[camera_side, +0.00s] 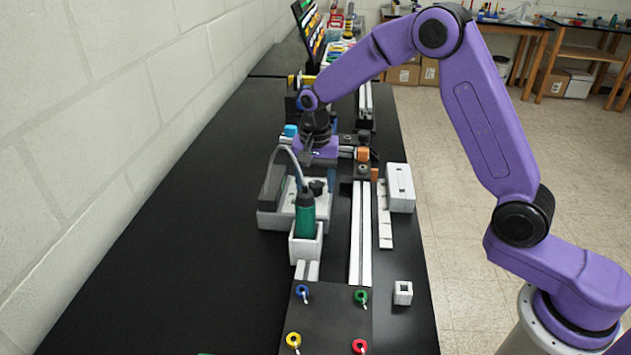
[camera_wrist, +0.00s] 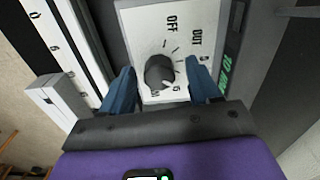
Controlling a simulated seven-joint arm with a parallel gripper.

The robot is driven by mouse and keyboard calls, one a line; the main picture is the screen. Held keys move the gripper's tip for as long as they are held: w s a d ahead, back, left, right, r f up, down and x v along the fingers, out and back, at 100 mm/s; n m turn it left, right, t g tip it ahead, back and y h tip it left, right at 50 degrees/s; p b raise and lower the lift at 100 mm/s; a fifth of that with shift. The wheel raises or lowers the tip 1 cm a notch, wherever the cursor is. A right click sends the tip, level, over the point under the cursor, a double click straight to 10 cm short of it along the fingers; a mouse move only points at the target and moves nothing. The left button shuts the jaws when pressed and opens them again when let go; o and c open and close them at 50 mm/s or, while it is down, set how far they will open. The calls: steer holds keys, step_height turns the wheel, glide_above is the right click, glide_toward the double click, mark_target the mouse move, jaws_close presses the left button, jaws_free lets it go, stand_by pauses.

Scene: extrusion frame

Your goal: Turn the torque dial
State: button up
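The torque dial (camera_wrist: 160,72) is a dark round knob on a pale panel (camera_wrist: 190,18) marked with ticks and the words OFF and OUT. In the side view my gripper (camera_side: 320,176) points down just above the box. I cannot tell how far the fingertips reach down beside the dial.
A green-handled screwdriver (camera_side: 305,214) stands in a white holder (camera_side: 293,243) at the box's front, its grey cable arching close to my gripper. Aluminium rails (camera_side: 360,235) run along the right. A black plate (camera_side: 328,325) with coloured rings lies in front. The table's left is clear.

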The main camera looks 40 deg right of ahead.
mark_target(315, 184)
step_height(315, 184, up, 17)
steer(key=shift+r, duration=0.2)
stand_by(0.7)
steer(key=shift+s, duration=0.1)
